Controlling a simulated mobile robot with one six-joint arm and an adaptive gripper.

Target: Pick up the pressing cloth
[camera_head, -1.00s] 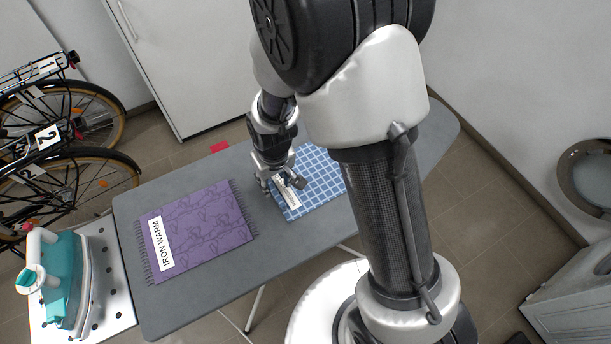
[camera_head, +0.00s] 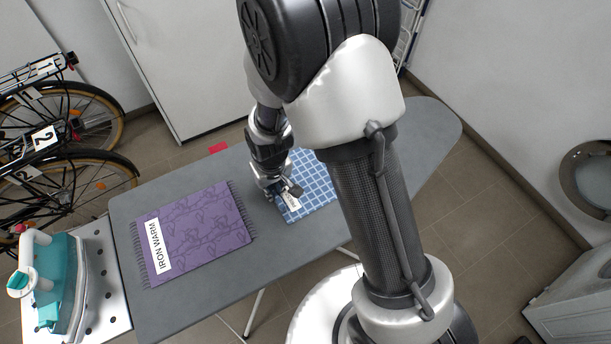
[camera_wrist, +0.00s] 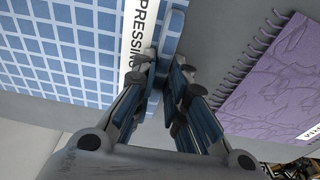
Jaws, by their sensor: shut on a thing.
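The pressing cloth (camera_head: 314,187) is a blue checked cloth with a white label, lying on the grey ironing board (camera_head: 420,140). In the wrist view the cloth (camera_wrist: 60,50) fills the upper left, and its label reads "PRESSING". My gripper (camera_head: 281,190) is at the cloth's left edge, beside the label. In the wrist view my gripper (camera_wrist: 160,75) is shut on that edge, with the fingers close together around it. My arm hides part of the cloth's right side in the head view.
A purple fringed cloth labelled "IRON WARM" (camera_head: 200,230) lies to the left on the board. A teal iron (camera_head: 60,285) stands on a perforated plate at the board's left end. Bicycles (camera_head: 65,150) stand at the far left. The board's right end is clear.

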